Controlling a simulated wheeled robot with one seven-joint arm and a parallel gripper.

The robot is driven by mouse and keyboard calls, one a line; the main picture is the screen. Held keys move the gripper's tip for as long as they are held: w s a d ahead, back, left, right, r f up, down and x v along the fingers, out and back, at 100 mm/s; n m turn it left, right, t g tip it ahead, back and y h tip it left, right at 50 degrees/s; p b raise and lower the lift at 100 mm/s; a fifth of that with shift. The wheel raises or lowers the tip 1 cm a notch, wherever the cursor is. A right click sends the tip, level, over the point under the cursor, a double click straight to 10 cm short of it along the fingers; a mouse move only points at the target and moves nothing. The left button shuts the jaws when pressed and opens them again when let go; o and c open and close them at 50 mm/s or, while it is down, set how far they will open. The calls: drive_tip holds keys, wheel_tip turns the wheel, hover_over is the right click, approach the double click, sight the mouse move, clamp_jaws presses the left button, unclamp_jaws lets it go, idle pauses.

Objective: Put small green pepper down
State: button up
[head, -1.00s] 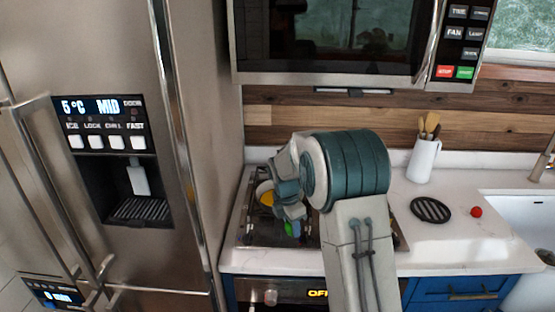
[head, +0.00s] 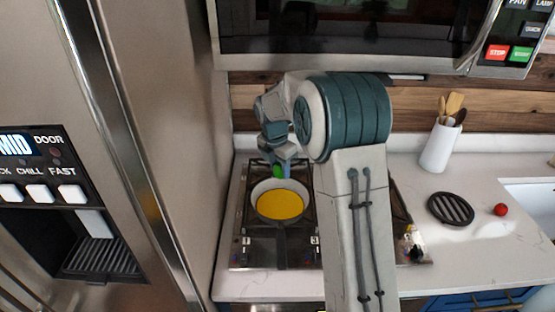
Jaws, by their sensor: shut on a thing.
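A small green pepper (head: 278,171) shows in the head view, held between the fingertips of my gripper (head: 279,167). My gripper is shut on it and points down at the back of the pan. A pale pan (head: 254,190) with a yellow bottom or filling sits on the left part of the stove, its dark handle toward the front. The pepper appears at or just above the pan's far rim; I cannot tell whether it touches. Part of the pepper is hidden by the fingers.
My arm hides the stove's middle (head: 270,258). A round black trivet (head: 451,208), a red ball-like item (head: 501,210) and a white utensil crock (head: 440,148) stand on the right counter. The microwave (head: 345,60) hangs above; the fridge (head: 150,130) is at the left.

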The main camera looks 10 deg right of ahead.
sight(280, 177)
drive_tip(key=shift+s+a+f, duration=0.1)
drive_tip(key=shift+s+f, duration=0.1)
drive_tip(key=shift+f, duration=0.55)
drive_tip(key=shift+f+b, duration=2.85)
drive_tip(key=shift+f, duration=1.75)
drive_tip(key=o, duration=1)
drive_tip(key=shift+o, duration=0.2)
drive_tip(key=shift+r, duration=0.15)
wheel_tip(280, 177, up, 7)
drive_tip(key=p, duration=0.5)
